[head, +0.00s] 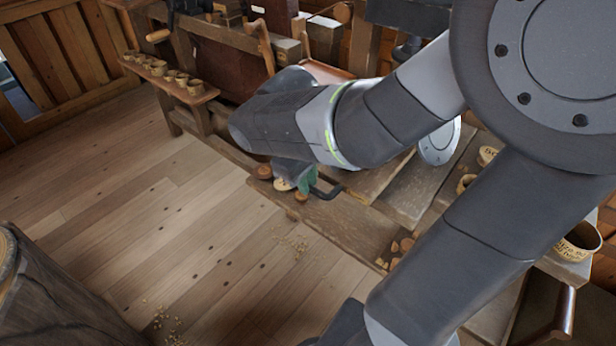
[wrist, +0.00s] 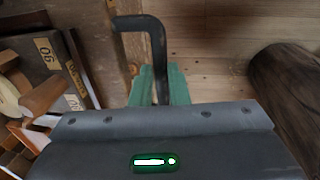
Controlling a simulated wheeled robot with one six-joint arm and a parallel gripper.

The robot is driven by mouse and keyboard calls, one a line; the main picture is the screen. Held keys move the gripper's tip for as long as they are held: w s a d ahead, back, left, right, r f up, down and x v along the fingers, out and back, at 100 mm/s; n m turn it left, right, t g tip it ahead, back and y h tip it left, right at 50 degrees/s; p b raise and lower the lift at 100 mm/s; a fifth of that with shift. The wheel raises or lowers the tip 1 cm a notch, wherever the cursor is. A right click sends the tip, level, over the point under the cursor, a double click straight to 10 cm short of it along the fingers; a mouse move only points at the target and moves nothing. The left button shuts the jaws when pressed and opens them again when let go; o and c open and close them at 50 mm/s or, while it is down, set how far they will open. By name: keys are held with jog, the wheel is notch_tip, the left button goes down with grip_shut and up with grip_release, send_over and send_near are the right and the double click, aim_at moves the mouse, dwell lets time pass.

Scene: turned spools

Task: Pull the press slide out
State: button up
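A black bent bar handle (wrist: 156,45), which I take to be the press slide's, shows at the top middle of the wrist view. It also shows in the head view (head: 327,194) beside my gripper's tip. My gripper (wrist: 162,88) has green fingers on both sides of one straight leg of this handle, with no clear gap seen. In the head view my gripper (head: 308,178) points down low over the wooden bench edge. The slide's body and how far it stands out are hidden behind my arm.
Small round wooden pieces (head: 283,184) lie beside my gripper. A row of small cups (head: 170,74) stands on a bench at the back left. A dark stump (head: 45,300) stands front left. The plank floor (head: 160,200) between is mostly clear, with some shavings.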

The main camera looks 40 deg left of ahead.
jog(key=o, duration=0.4)
jog(key=shift+r, duration=0.1)
notch_tip(320, 180, up, 13)
jog(key=s+p, duration=0.1)
jog(key=s, duration=0.1)
jog(key=shift+s+r, duration=0.2)
jog(key=shift+s, duration=0.05)
jog(key=shift+a+f, duration=0.1)
jog(key=f, duration=0.4)
jog(key=w+f, duration=0.1)
jog(key=f, duration=0.4)
jog(key=w+f+b, duration=0.1)
jog(key=f, duration=0.3)
jog(key=shift+w+f, duration=0.2)
jog(key=shift+w, duration=0.35)
jog(key=shift+w, duration=0.1)
